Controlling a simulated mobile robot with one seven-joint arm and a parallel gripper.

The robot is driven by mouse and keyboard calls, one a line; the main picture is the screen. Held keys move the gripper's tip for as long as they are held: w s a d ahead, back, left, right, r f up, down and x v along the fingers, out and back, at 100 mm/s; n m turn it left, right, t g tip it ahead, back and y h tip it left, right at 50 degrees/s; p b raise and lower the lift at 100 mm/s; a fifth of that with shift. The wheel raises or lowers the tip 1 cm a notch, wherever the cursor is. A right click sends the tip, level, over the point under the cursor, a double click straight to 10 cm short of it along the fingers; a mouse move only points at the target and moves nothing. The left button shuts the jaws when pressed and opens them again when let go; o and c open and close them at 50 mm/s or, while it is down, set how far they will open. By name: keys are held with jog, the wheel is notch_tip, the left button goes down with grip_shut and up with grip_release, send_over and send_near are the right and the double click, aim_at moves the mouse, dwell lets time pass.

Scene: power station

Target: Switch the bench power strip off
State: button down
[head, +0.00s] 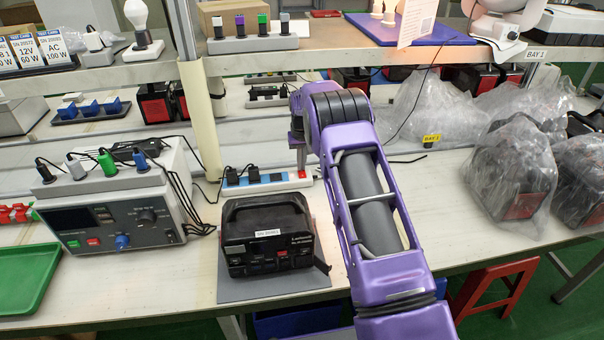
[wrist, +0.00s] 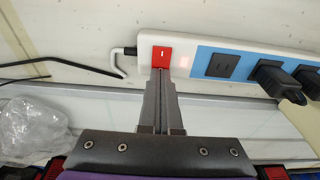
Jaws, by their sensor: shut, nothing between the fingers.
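The bench power strip (head: 262,186) is white with a blue socket section and lies on the bench behind the black power station (head: 266,240). In the wrist view the strip (wrist: 206,48) has black plugs at its right part and a red rocker switch (wrist: 161,54) near its left end. A pale pink patch beside the switch looks like an indicator light. My gripper (head: 300,168) points down at the switch end of the strip. In the wrist view my gripper's shut fingers (wrist: 160,76) overlap the switch's lower edge; I cannot tell whether they touch it.
A grey tester (head: 112,222) with several plugs stands left of the power station. Bagged units (head: 508,180) stand on the right. A shelf (head: 330,62) runs above the strip.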

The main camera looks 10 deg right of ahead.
jog(key=shift+f, duration=0.3)
jog(key=shift+r, duration=0.15)
jog(key=shift+r+p, duration=1.55)
jog(key=shift+r, duration=1.85)
